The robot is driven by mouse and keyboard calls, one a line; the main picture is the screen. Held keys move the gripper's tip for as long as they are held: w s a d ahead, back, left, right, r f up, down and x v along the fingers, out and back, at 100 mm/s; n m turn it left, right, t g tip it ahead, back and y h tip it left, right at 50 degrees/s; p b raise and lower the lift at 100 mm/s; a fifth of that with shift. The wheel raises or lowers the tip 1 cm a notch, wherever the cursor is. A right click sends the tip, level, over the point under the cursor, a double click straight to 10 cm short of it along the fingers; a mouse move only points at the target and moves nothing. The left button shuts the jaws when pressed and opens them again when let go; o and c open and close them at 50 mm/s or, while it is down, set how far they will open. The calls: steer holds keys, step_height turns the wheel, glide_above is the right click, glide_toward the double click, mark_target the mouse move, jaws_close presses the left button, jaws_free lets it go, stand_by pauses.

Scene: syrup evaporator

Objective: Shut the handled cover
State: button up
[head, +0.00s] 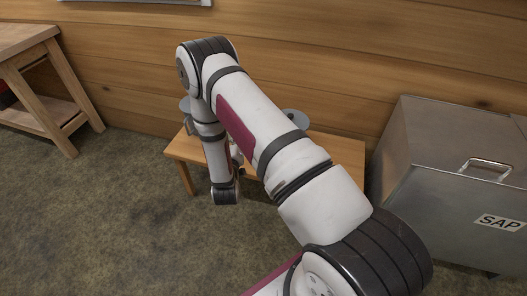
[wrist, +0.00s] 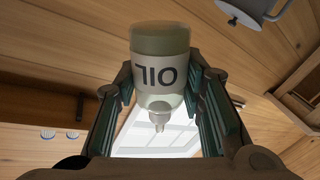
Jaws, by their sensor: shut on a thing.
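The grey metal box marked SAP (head: 440,210) stands on the floor at the right in the head view. A bar handle (head: 487,167) sits near the front edge of its top. The top looks flat and down, though the right part is cut off by the frame. My gripper (wrist: 163,90) is shut on a bottle labelled OIL (wrist: 160,42), which appears upside down between the fingers, nozzle toward the bottom of the picture. In the head view my arm hides most of the gripper and the bottle. The gripper is well left of the box.
A low wooden table (head: 340,155) stands behind my arm, with grey round items (head: 295,118) partly hidden on it. A wooden bench (head: 30,50) is at the left. A grey metal vessel (wrist: 262,8) shows in the wrist view. The carpet at front left is clear.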

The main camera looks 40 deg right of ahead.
steer(key=d+f+m+g+h+b, duration=0.35)
steer(key=f+b, duration=0.35)
steer(key=f, duration=0.4)
steer(key=d+f+m+g+h+b, duration=0.35)
steer(key=f+b, duration=0.35)
steer(key=f, duration=0.5)
steer(key=shift+n+y, duration=0.5)
steer(key=w+d+b, duration=0.1)
steer(key=w+d, duration=0.1)
steer(key=w, duration=0.2)
steer(key=w+d+b, duration=0.2)
steer(key=w, duration=0.3)
steer(key=w+d+f+b, duration=0.1)
steer(key=w+d+b, duration=0.1)
steer(key=w, duration=0.2)
steer(key=shift+w+d, duration=0.1)
steer(key=shift+w, duration=0.3)
steer(key=shift+f+b, duration=0.75)
steer(key=shift+f, duration=0.9)
steer(key=shift+f, duration=0.2)
steer(key=o, duration=1.1)
steer(key=shift+o, duration=0.4)
steer(key=shift+r, duration=0.15)
